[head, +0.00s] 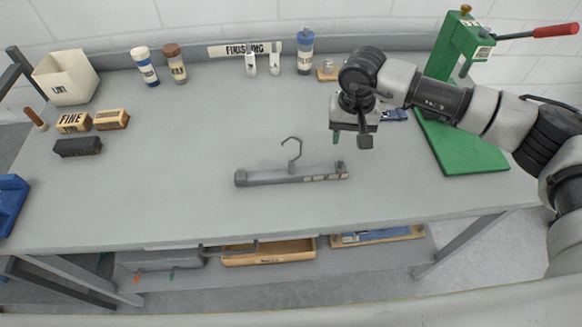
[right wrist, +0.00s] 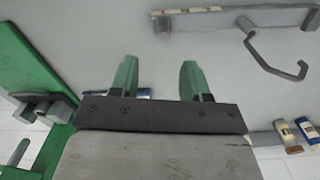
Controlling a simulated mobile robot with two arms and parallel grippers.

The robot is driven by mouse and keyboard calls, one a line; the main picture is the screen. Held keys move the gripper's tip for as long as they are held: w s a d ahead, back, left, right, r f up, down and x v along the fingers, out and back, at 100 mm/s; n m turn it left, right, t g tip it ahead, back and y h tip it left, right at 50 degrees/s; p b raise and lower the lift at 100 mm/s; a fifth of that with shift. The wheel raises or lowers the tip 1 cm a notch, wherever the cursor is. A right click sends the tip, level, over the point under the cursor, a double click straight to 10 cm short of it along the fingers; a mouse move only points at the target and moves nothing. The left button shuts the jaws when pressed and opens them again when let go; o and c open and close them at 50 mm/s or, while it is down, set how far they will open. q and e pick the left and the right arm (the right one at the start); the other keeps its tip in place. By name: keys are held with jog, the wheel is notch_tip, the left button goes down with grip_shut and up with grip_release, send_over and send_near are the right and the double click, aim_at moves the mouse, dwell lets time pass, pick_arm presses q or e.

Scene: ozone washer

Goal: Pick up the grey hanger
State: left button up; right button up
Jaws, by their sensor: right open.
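The grey hanger (head: 292,177) lies on the grey table in the head view, its bar running left to right and its hook pointing to the back. It also shows at the top of the right wrist view (right wrist: 205,18), with the hook at the right. My right gripper (head: 336,138) is above the table, behind and to the right of the hanger, apart from it. In the right wrist view its two green fingertips (right wrist: 158,78) are spread with nothing between them. My left gripper is in neither view.
A green press (head: 462,160) with a red handle stands at the right. Blocks marked FINE (head: 74,122), a white bin (head: 66,78) and bottles (head: 305,50) stand along the left and back. A blue item (head: 395,115) lies near my right gripper. The table around the hanger is clear.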

aim_at(342, 157)
notch_tip(342, 157, down, 4)
jog(key=shift+s+a+r+p, duration=0.1)
jog(key=shift+p, duration=0.35)
notch_tip(342, 157, down, 5)
jog(key=p, duration=0.3)
jog(key=shift+a+r, duration=0.15)
jog(key=shift+f, duration=0.5)
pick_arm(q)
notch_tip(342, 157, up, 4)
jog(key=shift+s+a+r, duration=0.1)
pick_arm(e)
grip_shut()
